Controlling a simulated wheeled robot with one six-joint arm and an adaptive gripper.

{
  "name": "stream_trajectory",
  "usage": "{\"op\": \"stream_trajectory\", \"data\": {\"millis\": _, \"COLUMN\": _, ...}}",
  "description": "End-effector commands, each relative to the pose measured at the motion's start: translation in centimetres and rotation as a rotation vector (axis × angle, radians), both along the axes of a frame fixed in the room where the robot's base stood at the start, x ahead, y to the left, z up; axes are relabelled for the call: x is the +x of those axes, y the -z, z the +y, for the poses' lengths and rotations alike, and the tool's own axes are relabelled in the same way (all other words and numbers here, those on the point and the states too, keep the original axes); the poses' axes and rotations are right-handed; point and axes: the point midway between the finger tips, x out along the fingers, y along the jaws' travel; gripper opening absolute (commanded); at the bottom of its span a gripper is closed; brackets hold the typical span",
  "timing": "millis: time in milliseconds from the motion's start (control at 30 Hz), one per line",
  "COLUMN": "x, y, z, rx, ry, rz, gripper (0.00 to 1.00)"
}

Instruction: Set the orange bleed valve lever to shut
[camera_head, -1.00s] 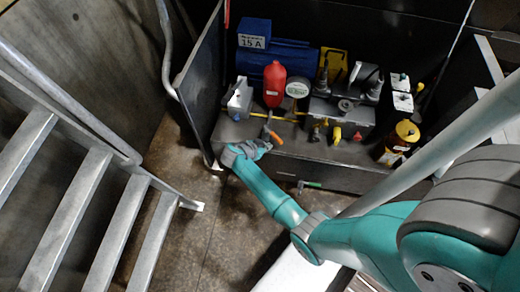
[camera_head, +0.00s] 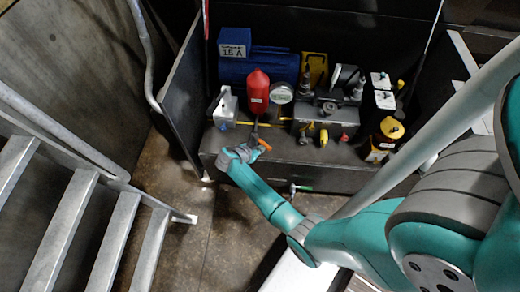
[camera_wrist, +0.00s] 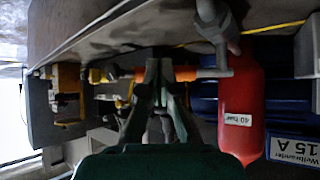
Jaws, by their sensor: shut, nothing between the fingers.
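The orange bleed valve lever (camera_head: 264,145) sticks out at the front of the bench, below the red bottle. In the wrist view the lever (camera_wrist: 120,72) runs across the picture, from near a grey pipe fitting (camera_wrist: 215,45) towards the left. My gripper (camera_head: 252,152) is at the lever in the head view. In the wrist view my gripper's fingers (camera_wrist: 163,68) are shut, with nothing held, and cover the middle of the lever. I cannot tell whether they touch it.
The red bottle (camera_wrist: 240,105) stands close beside the lever. A round gauge (camera_head: 281,93), a blue unit (camera_head: 258,67), a yellow-capped bottle (camera_head: 387,136) and small yellow and red knobs crowd the bench. A dark panel (camera_head: 187,95) and metal stairs (camera_head: 110,235) stand left.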

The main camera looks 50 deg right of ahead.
Motion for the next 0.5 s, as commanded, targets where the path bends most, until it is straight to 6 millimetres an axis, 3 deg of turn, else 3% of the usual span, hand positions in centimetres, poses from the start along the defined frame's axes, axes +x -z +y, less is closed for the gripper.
{"op": "stream_trajectory", "data": {"millis": 500, "x": -0.19, "y": -0.03, "z": -0.31, "rx": -0.001, "ry": -0.038, "rz": -0.001, "gripper": 0.0}}
